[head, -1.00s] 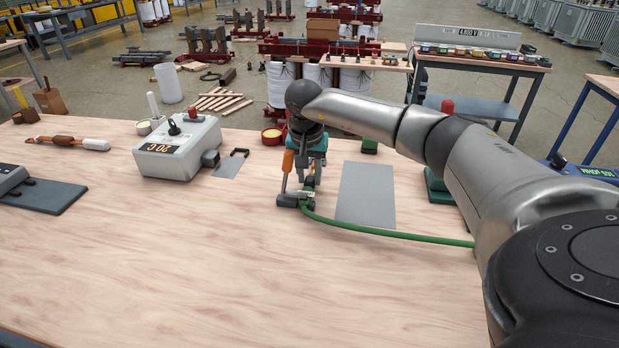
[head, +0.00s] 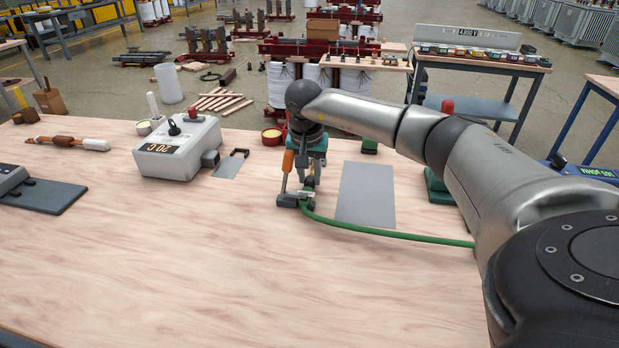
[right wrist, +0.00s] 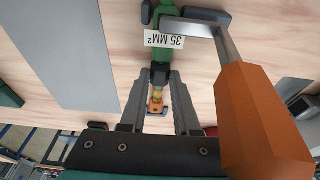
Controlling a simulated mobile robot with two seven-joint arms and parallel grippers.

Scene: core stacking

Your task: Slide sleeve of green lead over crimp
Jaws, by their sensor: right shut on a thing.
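The green lead (head: 390,234) runs from the right across the bench to my right gripper (head: 306,197). In the right wrist view, the green lead (right wrist: 164,54) has a white tag (right wrist: 165,40) reading 35 MM². My right gripper (right wrist: 160,76) is shut on the lead just below the tag. A copper-coloured lug end (right wrist: 157,98) shows between the fingers. I cannot tell the sleeve's edge from the lead at the fingertips, nor where it sits over the crimp. My left gripper is not in view.
An orange-handled tool (right wrist: 258,120) with a bent metal shaft stands close beside the gripper. A grey mat (head: 366,195) lies right of it. A grey box with a display (head: 180,148) stands to the left. The front of the bench is clear.

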